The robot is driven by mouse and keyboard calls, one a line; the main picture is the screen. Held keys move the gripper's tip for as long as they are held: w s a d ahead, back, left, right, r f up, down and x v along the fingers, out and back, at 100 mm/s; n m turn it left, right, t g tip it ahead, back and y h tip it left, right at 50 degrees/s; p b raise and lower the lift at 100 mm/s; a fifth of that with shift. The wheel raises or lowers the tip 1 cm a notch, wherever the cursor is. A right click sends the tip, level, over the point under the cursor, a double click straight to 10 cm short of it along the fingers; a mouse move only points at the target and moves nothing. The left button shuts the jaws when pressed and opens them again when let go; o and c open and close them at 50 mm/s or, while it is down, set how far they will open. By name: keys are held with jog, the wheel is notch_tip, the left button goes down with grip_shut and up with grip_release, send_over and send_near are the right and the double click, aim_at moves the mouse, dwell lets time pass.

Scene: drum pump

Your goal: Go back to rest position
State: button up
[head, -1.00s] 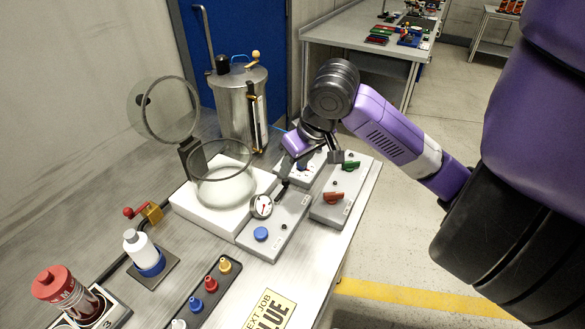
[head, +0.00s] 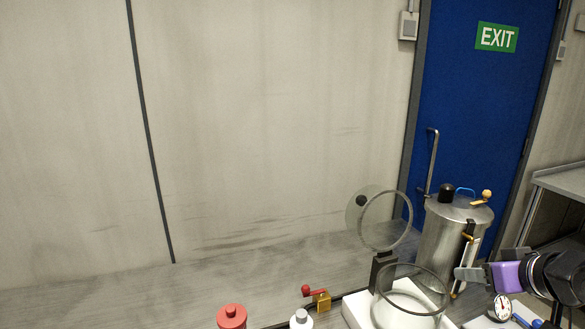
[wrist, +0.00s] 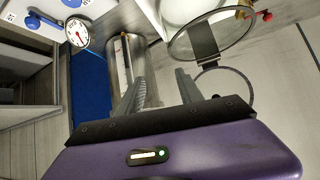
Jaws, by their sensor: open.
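My gripper (head: 468,274) is at the lower right of the head view, a little in front of the steel drum (head: 446,243). Its jaws are open with nothing between them. In the wrist view, the two fingers of my gripper (wrist: 160,90) stand apart, with the steel drum (wrist: 112,58) beyond the left finger. Most of my arm is outside the head view, so its full pose is hidden.
A glass chamber with a raised round lid (head: 387,219) stands left of the drum. A pressure gauge (head: 502,307) sits below my gripper. A red-capped bottle (head: 231,317), a white bottle (head: 300,319) and a brass valve (head: 321,300) are at the bottom edge. The blue door (head: 465,110) is behind.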

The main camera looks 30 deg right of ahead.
jog(key=w+a+r+m+t+h, duration=0.25)
jog(key=w+r+t, duration=0.2)
jog(key=r, duration=0.45)
jog(key=w+a+r+m+t+h, duration=0.1)
jog(key=w+a+r+t+h, duration=0.1)
jog(key=w+a+r+t, duration=0.5)
jog(key=s+a+f+m+g+h, duration=0.1)
jog(key=s+a+f+g+h, duration=0.2)
jog(key=s+a+f, duration=1.05)
jog(key=s+a+f+n+g+y, duration=0.3)
jog(key=s+a+f+n+y, duration=0.7)
jog(key=s+f, duration=0.5)
jog(key=a+y, duration=0.2)
jog(key=a, duration=0.1)
jog(key=shift+s+a+f, duration=0.15)
jog(key=shift+s+a, duration=0.05)
jog(key=shift+a, duration=0.15)
